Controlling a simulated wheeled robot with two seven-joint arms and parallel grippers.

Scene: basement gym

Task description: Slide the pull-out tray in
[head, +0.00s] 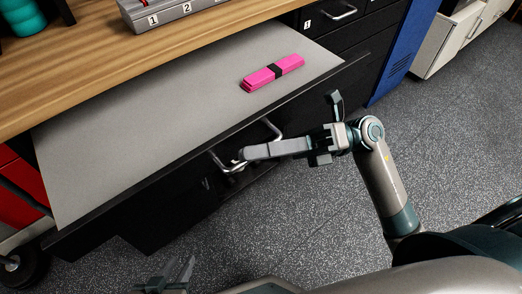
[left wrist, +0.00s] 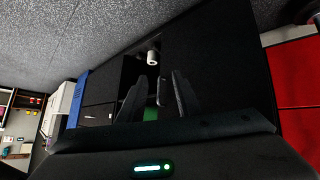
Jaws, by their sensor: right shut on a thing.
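The pull-out tray (head: 160,120) is a grey flat board with a black front edge, standing out from under the wooden worktop. A bent metal handle (head: 270,127) is on its front. My right gripper (head: 240,160) is shut on the handle, its arm coming in from the right. My left gripper (head: 170,277) is low at the bottom edge, apart from the tray. The left wrist view shows its two fingers (left wrist: 158,95) spread with nothing clearly between them.
The wooden worktop (head: 120,68) carries a numbered grey case (head: 170,12) and a teal object (head: 22,18). Red drawers (head: 22,185) stand left of the tray. A blue panel (head: 403,50) and a white cabinet (head: 455,38) stand at right. The speckled floor (head: 300,225) in front is open.

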